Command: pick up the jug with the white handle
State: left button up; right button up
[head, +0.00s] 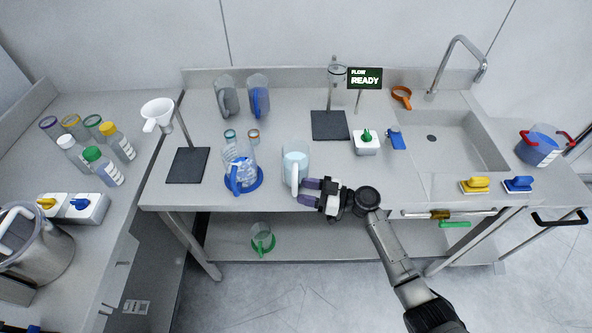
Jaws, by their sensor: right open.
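The jug with the white handle (296,157) stands upright near the front edge of the middle bench, with pale contents inside. Its white handle (294,180) faces the front edge. My right gripper (302,192) comes in from the lower right and points left. Its two purple-tipped fingers are open and apart, just right of the handle's lower part. I cannot tell whether they touch the handle. No finger is closed around it. My left gripper is not in view.
Two more jugs (228,98) (259,98) stand at the back. A green-handled jug (262,238) sits on the lower shelf. A white valve box (366,143) and the sink (440,130) lie right.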

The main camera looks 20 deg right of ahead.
aim_at(294, 195)
jog(key=x, duration=0.3)
jog(key=shift+w+a+r, duration=0.1)
jog(key=shift+w+r, duration=0.05)
jog(key=shift+w, duration=0.05)
jog(key=shift+w+a, duration=0.1)
jog(key=shift+a, duration=0.1)
grip_shut()
dwell(0.4)
